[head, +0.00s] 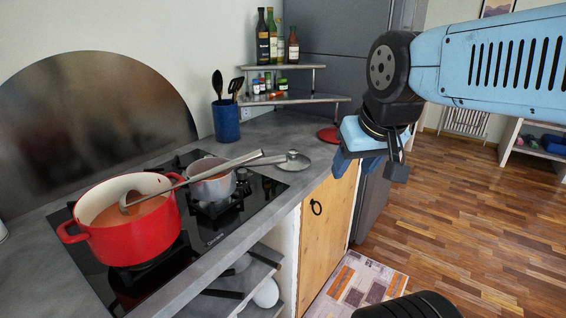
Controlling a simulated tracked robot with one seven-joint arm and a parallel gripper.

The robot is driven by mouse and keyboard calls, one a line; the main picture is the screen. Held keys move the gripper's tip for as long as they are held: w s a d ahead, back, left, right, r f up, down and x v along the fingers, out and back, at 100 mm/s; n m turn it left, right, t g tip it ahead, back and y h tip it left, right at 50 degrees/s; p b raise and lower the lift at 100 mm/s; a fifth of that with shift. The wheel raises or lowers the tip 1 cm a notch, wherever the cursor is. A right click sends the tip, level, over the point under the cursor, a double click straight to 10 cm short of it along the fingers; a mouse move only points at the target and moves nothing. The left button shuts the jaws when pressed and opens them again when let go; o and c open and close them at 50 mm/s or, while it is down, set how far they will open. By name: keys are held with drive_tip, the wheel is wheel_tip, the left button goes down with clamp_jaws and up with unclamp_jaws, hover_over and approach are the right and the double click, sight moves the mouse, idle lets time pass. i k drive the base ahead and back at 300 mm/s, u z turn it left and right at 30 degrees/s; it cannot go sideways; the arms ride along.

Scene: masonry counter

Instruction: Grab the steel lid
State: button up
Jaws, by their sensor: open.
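The steel lid (297,164) is round and grey with a small knob on top. It lies flat on the counter just right of the stove, beside the small pot. A ladle handle end reaches close to its left edge. My gripper (369,168) is open and empty. It hangs in the air to the right of the lid, with its fingers pointing down. Nothing hides the lid's knob.
A red pot (126,243) with a ladle (190,181) and a small pot (211,187) stand on the black stove (216,229). A red lid (328,136) is partly behind my gripper. A utensil holder (226,121) and bottle shelf (285,99) stand behind.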

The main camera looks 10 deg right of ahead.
sight(296, 162)
drive_tip(key=z, duration=1.5)
drive_tip(key=i, duration=0.1)
drive_tip(key=u, duration=3.1)
drive_tip(key=k, duration=0.85)
drive_tip(key=z, duration=0.8)
drive_tip(key=i, duration=1)
drive_tip(key=z, duration=0.1)
